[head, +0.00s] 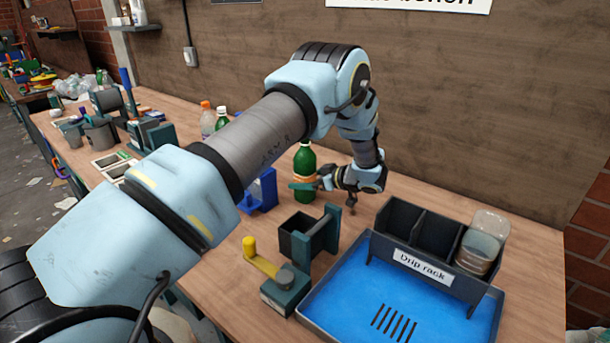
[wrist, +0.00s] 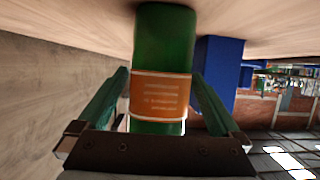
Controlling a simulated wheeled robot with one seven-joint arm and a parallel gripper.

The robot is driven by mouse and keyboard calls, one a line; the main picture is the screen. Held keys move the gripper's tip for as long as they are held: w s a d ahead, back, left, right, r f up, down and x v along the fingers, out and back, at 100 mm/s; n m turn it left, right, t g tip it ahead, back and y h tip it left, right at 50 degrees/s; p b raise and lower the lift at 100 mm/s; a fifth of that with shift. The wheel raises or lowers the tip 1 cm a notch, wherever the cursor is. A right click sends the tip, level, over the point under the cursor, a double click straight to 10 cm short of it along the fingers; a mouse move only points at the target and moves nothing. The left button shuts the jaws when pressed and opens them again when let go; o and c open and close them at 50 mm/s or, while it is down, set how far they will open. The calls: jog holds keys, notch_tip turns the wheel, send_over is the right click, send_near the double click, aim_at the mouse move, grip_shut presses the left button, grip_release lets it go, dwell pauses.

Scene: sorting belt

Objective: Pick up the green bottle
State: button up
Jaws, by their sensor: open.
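The green bottle (head: 304,168) stands upright on the workbench near the wall in the head view. In the wrist view the green bottle (wrist: 164,50) fills the middle, with an orange label (wrist: 160,97), and the picture is upside down. My gripper (head: 305,185) is at the bottle, low on its body. In the wrist view my gripper's (wrist: 160,92) two green fingers stand open, one on each side of the bottle, with small gaps visible. The lower part of the bottle is partly hidden by a finger in the head view.
A blue object (head: 262,190) stands left of the bottle. A dark box with a crank and yellow handle (head: 262,258) sits in front. A drip rack (head: 420,262) stands on a blue tray (head: 350,290) at right. More bottles (head: 207,118) stand behind my arm.

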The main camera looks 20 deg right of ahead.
jog(key=shift+w+a+f, duration=0.15)
jog(key=shift+w, duration=0.1)
jog(key=shift+c, duration=0.2)
jog(key=c, duration=1.3)
jog(key=shift+r+b, duration=0.4)
jog(key=shift+r, duration=0.3)
jog(key=r, duration=0.3)
jog(key=r+b, duration=0.1)
jog(key=r, duration=0.5)
jog(key=shift+s+a+r+b, duration=0.15)
jog(key=shift+a+r+b, duration=0.1)
jog(key=shift+r+b, duration=0.15)
jog(key=s+a+r+p, duration=0.1)
jog(key=a+r+p, duration=0.1)
jog(key=r, duration=0.2)
jog(key=s+a+r+p, duration=0.2)
jog(key=a+r+p, duration=0.1)
jog(key=r, duration=0.1)
jog(key=s+a+r+p, duration=0.1)
jog(key=a+r+p, duration=0.2)
jog(key=r, duration=0.2)
jog(key=shift+s+a, duration=0.15)
jog(key=shift+a, duration=0.05)
